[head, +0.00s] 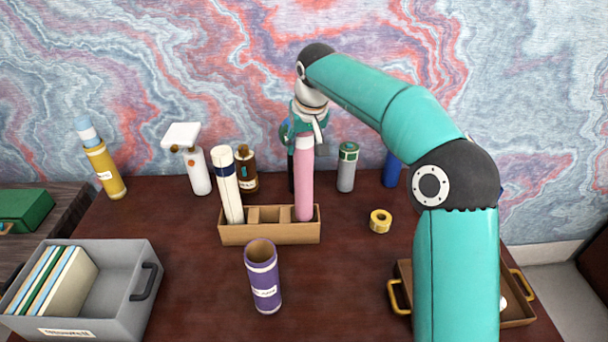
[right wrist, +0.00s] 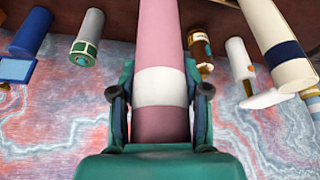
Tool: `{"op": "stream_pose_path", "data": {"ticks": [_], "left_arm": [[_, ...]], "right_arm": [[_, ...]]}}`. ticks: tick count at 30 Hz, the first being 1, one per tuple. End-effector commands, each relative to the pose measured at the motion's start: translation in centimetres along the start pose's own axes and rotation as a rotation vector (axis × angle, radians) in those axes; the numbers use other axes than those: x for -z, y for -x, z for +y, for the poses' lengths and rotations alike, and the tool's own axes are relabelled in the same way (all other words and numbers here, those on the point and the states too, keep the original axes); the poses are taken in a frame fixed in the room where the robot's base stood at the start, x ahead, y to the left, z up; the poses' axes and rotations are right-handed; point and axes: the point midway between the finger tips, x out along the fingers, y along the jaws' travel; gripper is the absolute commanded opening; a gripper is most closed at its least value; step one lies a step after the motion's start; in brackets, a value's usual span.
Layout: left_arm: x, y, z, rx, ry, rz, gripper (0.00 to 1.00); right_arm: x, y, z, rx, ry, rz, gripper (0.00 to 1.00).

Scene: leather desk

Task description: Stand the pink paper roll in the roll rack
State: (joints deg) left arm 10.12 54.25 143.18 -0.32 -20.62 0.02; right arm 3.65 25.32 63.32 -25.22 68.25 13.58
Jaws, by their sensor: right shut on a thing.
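The pink paper roll (head: 304,186) is upright in the right-end compartment of the brown roll rack (head: 270,233). Its lower end is hidden behind the rack's front wall. My right gripper (head: 305,138) is shut on the roll near its top, around the white band. In the right wrist view the pink roll (right wrist: 161,40) runs between both fingers. A white roll with a dark band (head: 226,185) stands in the rack's left compartment, leaning slightly. The middle of the rack looks empty. My left gripper is not in view.
A purple roll (head: 262,277) stands in front of the rack. Tape (head: 381,221) lies to its right. Several bottles, including a grey one (head: 347,168), stand behind. A grey bin (head: 140,257) is at front left, a brown tray (head: 518,318) at front right.

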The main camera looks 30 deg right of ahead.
Motion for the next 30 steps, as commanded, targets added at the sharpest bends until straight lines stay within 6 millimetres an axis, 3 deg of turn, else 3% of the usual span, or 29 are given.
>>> {"op": "stream_pose_path", "data": {"ticks": [3, 16, 25, 26, 30], "left_arm": [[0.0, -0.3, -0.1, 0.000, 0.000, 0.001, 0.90], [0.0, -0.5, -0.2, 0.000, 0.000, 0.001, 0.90], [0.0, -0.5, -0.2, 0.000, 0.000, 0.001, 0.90], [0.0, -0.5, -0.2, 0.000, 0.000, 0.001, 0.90], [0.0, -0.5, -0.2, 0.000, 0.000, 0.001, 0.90]], "right_arm": [[-0.8, -1.9, 0.0, 0.000, 0.000, -0.001, 0.00], [-2.4, -5.9, -0.1, 0.001, 0.001, 0.000, 0.00], [-2.6, -6.4, -0.1, 0.001, 0.001, 0.002, 0.00], [-2.6, -6.5, -0.1, 0.001, 0.001, 0.001, 0.48], [-2.6, -6.4, -0.1, 0.001, 0.001, 0.001, 0.71]]}}
